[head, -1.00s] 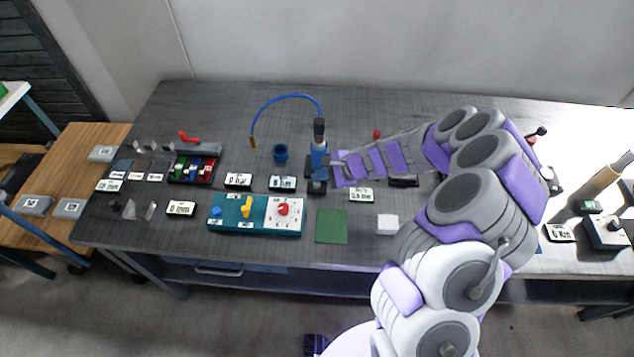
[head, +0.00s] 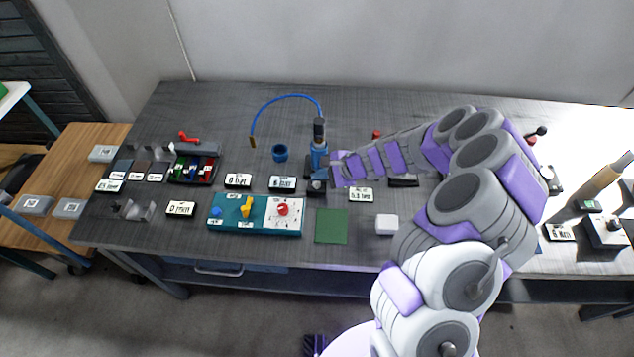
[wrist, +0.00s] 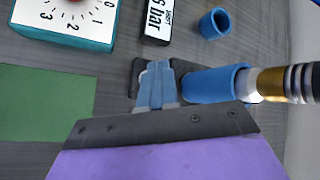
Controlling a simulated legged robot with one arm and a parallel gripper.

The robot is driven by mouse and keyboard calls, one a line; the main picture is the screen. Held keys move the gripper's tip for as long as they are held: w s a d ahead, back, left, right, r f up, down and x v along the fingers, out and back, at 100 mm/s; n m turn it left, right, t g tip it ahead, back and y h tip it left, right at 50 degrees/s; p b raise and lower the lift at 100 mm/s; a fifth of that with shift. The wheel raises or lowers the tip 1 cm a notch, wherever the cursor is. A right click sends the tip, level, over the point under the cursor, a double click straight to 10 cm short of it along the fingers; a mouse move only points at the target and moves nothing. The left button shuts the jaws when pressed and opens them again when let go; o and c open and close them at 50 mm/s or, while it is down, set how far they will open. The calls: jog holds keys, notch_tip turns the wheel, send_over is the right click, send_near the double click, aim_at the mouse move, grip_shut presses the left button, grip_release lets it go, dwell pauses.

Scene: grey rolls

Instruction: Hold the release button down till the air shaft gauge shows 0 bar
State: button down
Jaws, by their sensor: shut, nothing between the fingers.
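My gripper (wrist: 158,72) is shut and empty, its blue-grey fingertips over a dark base (wrist: 138,76) beside a blue cylinder (wrist: 212,84) with a brass and black end. In the head view this blue upright unit (head: 319,157) stands just left of my purple wrist. The release button is not clearly seen; the fingertips seem to cover it, and I cannot tell whether it is pressed. A small white display (head: 361,194) right of the unit reads in bar, seemingly 0.3 bar or similar; its label is too small to read.
Other displays show 0 bar (head: 238,180) and 6 bar (wrist: 157,20). A blue cup (wrist: 214,23) stands near the cylinder. A blue hose (head: 285,97) arches behind. A teal panel (head: 262,228) with a red knob and a green mat (head: 331,226) lie in front.

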aim_at(320, 184)
jog(key=shift+f, duration=0.1)
jog(key=shift+a+f, duration=0.1)
jog(key=shift+f, duration=0.15)
jog(key=shift+f+b, duration=0.5)
dwell(0.8)
jog(key=shift+r, duration=0.1)
dwell(2.8)
jog(key=shift+r+p, duration=0.75)
jog(key=shift+r, duration=0.1)
notch_tip(320, 184, up, 5)
jog(key=p, duration=0.3)
jog(key=shift+p, duration=0.35)
